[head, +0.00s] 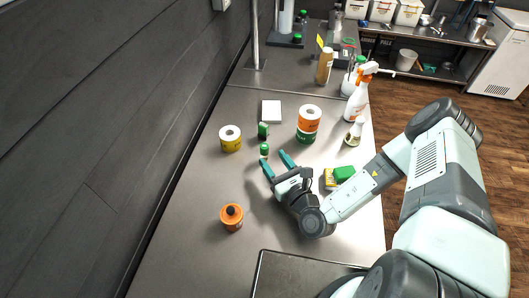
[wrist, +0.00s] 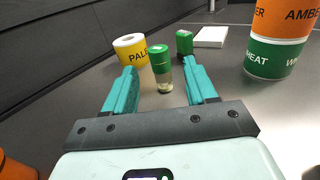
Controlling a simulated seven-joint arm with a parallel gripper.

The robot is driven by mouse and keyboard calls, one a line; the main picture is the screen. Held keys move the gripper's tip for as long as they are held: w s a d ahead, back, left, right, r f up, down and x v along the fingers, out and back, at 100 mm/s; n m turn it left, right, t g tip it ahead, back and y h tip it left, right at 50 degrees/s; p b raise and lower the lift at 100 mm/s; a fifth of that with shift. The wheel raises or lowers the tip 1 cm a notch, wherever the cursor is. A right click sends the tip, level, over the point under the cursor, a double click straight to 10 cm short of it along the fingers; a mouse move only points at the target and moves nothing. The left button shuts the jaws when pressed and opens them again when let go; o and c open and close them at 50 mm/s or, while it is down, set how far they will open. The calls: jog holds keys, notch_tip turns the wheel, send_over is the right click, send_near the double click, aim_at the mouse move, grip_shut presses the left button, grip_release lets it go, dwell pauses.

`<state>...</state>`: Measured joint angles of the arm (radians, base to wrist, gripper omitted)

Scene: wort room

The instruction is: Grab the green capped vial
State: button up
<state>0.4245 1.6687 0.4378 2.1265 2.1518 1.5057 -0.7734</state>
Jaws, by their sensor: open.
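The green capped vial (head: 264,151) stands upright on the grey counter. In the wrist view the vial (wrist: 162,68) shows a green cap and a clear lower part with pale contents. My gripper (head: 276,163) is open, with its teal fingers pointing towards the vial. In the wrist view my gripper (wrist: 160,88) has the vial in line with the gap between its fingertips, a little beyond them. Nothing is held.
A yellow tape roll (head: 231,139) stands to the left. A stack of orange and green rolls (head: 308,124) stands to the right. A white pad (head: 271,111) lies behind.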

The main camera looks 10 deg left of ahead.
aim_at(267, 151)
jog(key=shift+x, duration=3.1)
jog(key=c, duration=1)
